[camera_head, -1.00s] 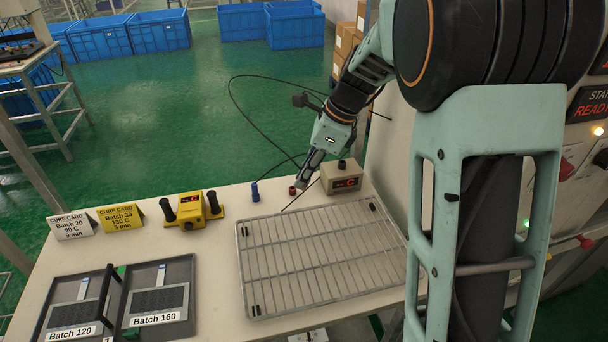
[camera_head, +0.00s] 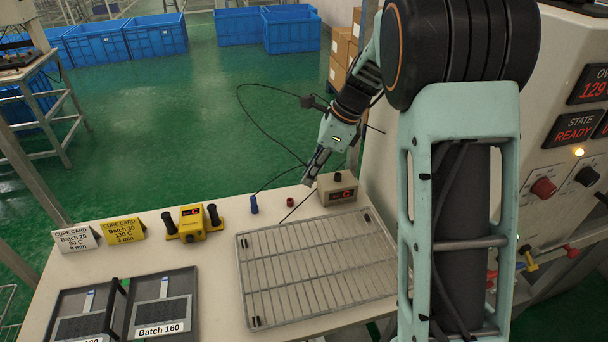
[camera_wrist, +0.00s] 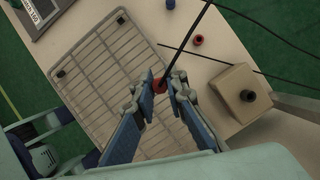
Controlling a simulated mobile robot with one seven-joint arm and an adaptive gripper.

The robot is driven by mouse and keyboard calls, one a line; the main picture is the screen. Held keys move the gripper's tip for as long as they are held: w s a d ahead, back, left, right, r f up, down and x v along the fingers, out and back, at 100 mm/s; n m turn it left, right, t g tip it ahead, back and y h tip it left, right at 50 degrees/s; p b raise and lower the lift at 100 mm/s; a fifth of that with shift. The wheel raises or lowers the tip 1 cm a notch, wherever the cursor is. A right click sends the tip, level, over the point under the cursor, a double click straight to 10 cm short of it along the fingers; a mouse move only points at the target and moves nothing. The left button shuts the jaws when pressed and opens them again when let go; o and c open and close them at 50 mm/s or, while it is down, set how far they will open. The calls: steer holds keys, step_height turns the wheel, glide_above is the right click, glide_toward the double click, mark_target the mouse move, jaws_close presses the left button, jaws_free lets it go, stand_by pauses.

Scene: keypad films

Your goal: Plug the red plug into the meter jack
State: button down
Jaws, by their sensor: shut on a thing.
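A red plug (camera_wrist: 160,86) sits between the fingertips of my gripper (camera_wrist: 162,82) in the wrist view, with the fingers shut on it. My gripper also shows in the head view (camera_head: 308,178), above the table just left of the meter, where its fingers hide most of the plug.
A wire rack (camera_head: 315,268) lies in front of the meter. A small red cylinder (camera_head: 290,202) and a blue one (camera_head: 254,205) stand left of the meter. A yellow device (camera_head: 192,223), cure cards and black trays occupy the left. Dark cables run near the gripper.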

steer(key=w+d+p, duration=0.7)
steer(key=w+d, duration=0.2)
steer(key=w, duration=0.4)
steer(key=shift+w+d+p, duration=0.15)
steer(key=shift+d+p, duration=0.1)
steer(key=shift+p, duration=0.05)
steer(key=shift+f, duration=0.1)
steer(key=shift+f+b, duration=1.3)
steer(key=shift+f, duration=1.55)
steer(key=shift+f, duration=1.5)
steer(key=c, duration=1.9)
jaws_free()
step_height(320, 180, up, 10)
steer(key=shift+r, duration=0.1)
